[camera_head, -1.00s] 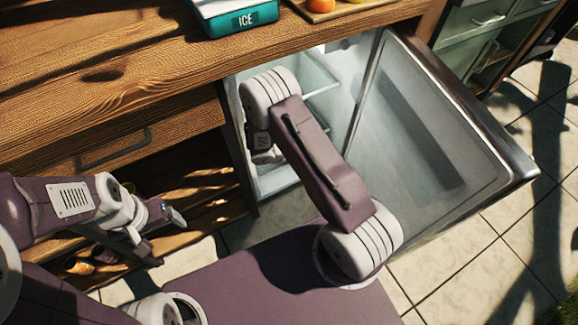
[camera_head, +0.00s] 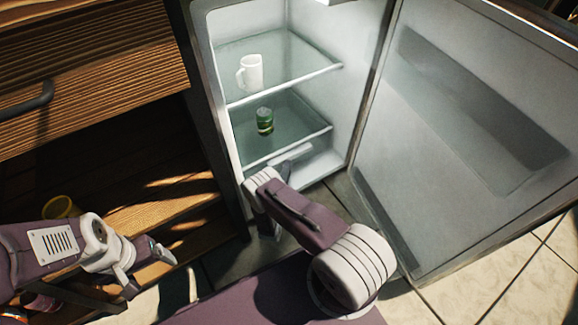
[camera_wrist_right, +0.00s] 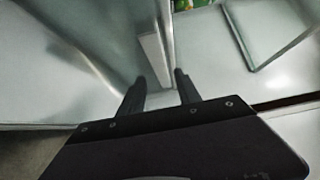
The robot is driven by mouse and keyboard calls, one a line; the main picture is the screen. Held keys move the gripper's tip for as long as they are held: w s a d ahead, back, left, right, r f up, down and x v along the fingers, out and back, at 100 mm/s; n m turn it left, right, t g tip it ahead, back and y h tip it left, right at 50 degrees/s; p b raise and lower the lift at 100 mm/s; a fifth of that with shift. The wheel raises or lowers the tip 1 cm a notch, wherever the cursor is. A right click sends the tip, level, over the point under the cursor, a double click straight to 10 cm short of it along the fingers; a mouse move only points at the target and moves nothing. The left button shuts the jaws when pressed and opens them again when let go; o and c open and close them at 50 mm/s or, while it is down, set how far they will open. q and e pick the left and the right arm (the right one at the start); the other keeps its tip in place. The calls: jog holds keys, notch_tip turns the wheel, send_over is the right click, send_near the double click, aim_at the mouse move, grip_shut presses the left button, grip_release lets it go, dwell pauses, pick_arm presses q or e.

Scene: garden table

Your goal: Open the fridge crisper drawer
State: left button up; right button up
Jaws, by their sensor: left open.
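The fridge (camera_head: 372,95) stands open. Its crisper drawer (camera_head: 318,166) is at the bottom, below the lower glass shelf, partly hidden by my right arm. A pale bar that looks like its handle (camera_head: 292,157) shows just above my right wrist. In the right wrist view the pale bar (camera_wrist_right: 153,60) lies just ahead of my right gripper (camera_wrist_right: 160,84), whose two dark fingers are apart. I cannot tell whether they touch it. My left gripper (camera_head: 150,272) is open and empty, by the wooden shelves at left.
A white mug (camera_head: 250,73) stands on the upper glass shelf and a green can (camera_head: 265,121) on the lower one. The open fridge door (camera_head: 455,130) stands on the right. A wooden cabinet (camera_head: 90,75) is on the left, with a yellow pot (camera_head: 61,207) on its shelf.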

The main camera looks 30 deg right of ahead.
aim_at(290, 159)
jog(key=b+x, duration=0.2)
jog(key=x, duration=0.2)
jog(key=shift+w+d, duration=0.25)
grip_shut()
pick_arm(q)
notch_tip(290, 159, down, 3)
pick_arm(e)
jog(key=shift+s+a+f, duration=0.1)
jog(key=shift+s, duration=0.05)
dwell(0.9)
